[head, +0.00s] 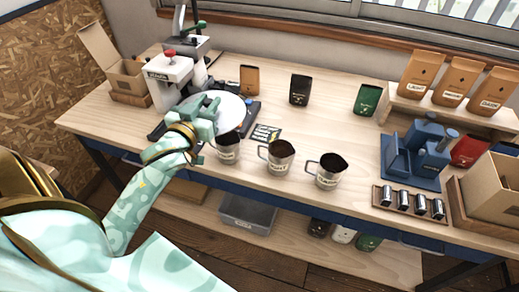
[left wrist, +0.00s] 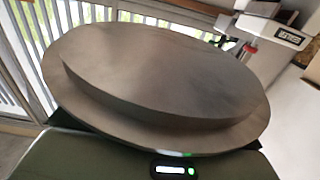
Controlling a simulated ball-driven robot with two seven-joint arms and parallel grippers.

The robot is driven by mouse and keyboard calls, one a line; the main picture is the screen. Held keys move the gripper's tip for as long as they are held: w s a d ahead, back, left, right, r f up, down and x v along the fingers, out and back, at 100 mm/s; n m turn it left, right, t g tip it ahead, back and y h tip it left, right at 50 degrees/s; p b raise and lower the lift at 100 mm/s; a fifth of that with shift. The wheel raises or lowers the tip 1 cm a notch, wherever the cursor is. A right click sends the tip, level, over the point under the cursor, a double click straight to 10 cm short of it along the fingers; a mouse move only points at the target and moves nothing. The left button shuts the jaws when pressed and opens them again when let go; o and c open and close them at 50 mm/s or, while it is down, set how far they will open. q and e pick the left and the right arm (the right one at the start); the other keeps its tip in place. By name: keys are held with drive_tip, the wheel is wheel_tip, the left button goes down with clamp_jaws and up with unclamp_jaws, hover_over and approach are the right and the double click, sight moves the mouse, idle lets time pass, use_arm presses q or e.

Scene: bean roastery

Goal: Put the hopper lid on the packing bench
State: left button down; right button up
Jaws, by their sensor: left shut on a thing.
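The hopper lid (head: 232,113) is a round pale disc in the head view, over the left part of the packing bench (head: 325,115). My left gripper (head: 210,112) is shut on the lid at its near left side. In the left wrist view the lid (left wrist: 165,75) is a large grey disc with a raised step, filling most of the picture and hiding what lies behind it. The fingertips are hidden there. I cannot tell how far the lid is above the bench. My right gripper is not in view.
Three metal jugs (head: 279,158) with dark contents stand near the bench's front edge, one close to the lid. A white machine (head: 170,78) stands behind left, near an open carton (head: 128,80). A blue stand (head: 413,155) is at right. Wood behind the jugs is partly clear.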

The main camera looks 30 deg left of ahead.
use_arm(q)
drive_tip(key=w+d+f+b, duration=0.7)
drive_tip(key=w+f, duration=0.4)
drive_tip(key=f, duration=0.1)
drive_tip(key=shift+d+f, duration=0.2)
drive_tip(key=shift+f, duration=0.15)
drive_tip(key=shift+w, duration=0.1)
drive_tip(key=shift+f+b, duration=0.35)
drive_tip(key=shift+f, duration=0.35)
drive_tip(key=c, duration=1.2)
unclamp_jaws()
drive_tip(key=shift+r, duration=0.1)
